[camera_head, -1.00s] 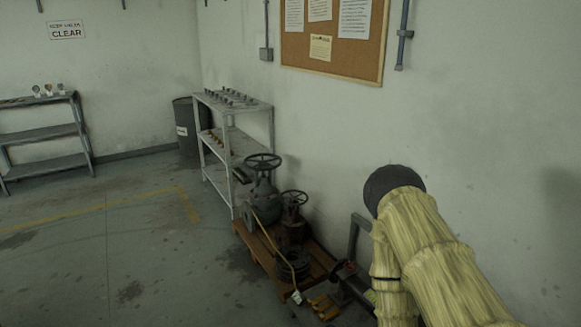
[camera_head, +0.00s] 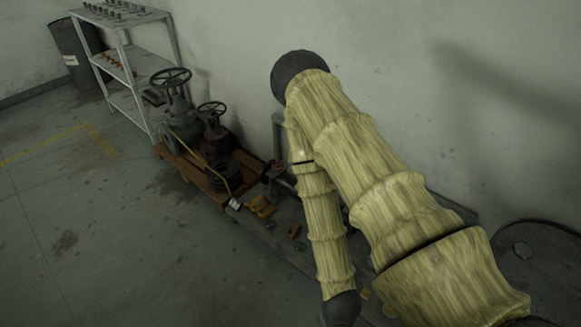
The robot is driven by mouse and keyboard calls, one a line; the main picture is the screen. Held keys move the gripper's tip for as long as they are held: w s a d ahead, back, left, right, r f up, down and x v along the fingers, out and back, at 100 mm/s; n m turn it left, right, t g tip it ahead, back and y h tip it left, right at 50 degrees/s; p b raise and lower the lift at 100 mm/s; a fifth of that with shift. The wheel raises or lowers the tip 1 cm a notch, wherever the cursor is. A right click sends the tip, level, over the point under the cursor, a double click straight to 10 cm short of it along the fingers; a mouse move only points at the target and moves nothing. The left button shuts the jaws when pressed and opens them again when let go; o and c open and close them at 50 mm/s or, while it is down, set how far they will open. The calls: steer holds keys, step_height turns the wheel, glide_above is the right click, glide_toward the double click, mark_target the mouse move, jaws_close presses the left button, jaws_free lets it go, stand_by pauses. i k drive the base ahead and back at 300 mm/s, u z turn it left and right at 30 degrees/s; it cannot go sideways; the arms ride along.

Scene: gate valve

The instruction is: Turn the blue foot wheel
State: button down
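I see no wheel that is plainly blue. My arm, in a pale yellow cover, rises from the lower right, bends at a dark elbow and comes down to a dark joint at the bottom edge. My gripper is not in view. The arm hides part of the low surface and the wall behind it.
A grey shelf (camera_head: 122,50) with small parts and a dark drum (camera_head: 76,52) stand at the upper left. Small yellow pieces (camera_head: 262,207) lie beside the pallet. A dark round drum-like top (camera_head: 540,255) is at the right. The floor at left is clear.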

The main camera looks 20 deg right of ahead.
mark_target(271, 227)
steer(key=z, duration=0.85)
steer(key=k, duration=0.65)
steer(key=u, duration=0.55)
steer(key=i, duration=0.45)
steer(key=u, duration=0.55)
steer(key=i, duration=1)
steer(key=z, duration=0.65)
